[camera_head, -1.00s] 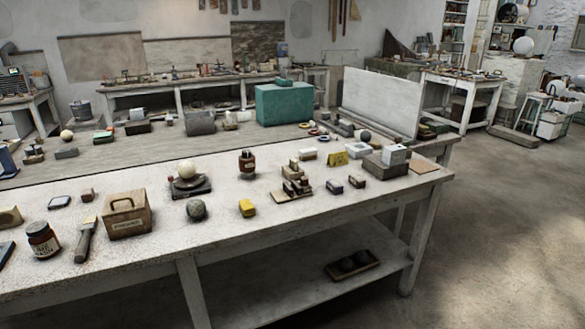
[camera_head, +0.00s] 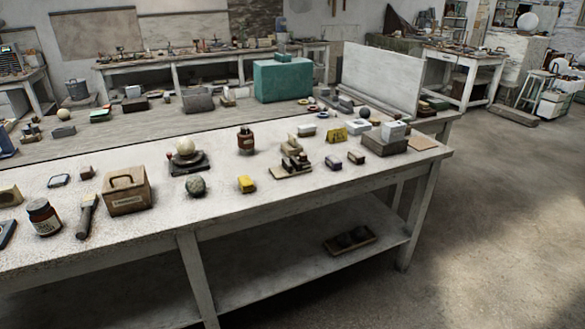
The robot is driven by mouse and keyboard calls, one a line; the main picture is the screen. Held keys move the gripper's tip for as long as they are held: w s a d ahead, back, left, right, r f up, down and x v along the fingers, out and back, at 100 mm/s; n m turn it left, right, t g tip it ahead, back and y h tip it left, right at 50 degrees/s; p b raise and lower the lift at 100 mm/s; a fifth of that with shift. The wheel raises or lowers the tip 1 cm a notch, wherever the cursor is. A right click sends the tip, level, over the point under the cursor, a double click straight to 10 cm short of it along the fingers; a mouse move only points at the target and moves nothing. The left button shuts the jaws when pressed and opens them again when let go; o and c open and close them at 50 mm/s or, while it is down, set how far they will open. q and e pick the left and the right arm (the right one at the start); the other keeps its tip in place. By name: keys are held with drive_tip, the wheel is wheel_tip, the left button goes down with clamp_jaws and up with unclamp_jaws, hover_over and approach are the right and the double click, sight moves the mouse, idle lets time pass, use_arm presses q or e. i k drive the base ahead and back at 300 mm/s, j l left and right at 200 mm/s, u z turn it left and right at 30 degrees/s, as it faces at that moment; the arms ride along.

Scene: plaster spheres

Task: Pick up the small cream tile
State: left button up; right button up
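Neither of my grippers is in view. I cannot tell for sure which thing is the small cream tile. A small pale, whitish block (camera_head: 306,129) lies near the back edge of the near white workbench (camera_head: 330,196), right of the middle. A flat tan tile (camera_head: 424,144) lies at the bench's right end, beside a grey block (camera_head: 384,145) that bears a white cube (camera_head: 393,130). Nothing touches the pale block or the tan tile from above.
A teal case (camera_head: 283,80) stands behind. The floor at right (camera_head: 510,220) is clear.

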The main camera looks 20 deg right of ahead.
sight(292, 136)
drive_tip(key=i+l, duration=0.2)
drive_tip(key=l, duration=0.15)
drive_tip(key=i+l+u, duration=0.15)
drive_tip(key=l, duration=0.2)
drive_tip(key=i+l, duration=0.2)
drive_tip(key=l, duration=0.15)
drive_tip(key=i+l+u, duration=0.1)
drive_tip(key=l, duration=0.25)
drive_tip(key=i+l+u, duration=0.1)
drive_tip(key=l, duration=0.3)
drive_tip(key=i+l, duration=0.25)
drive_tip(key=l, duration=0.15)
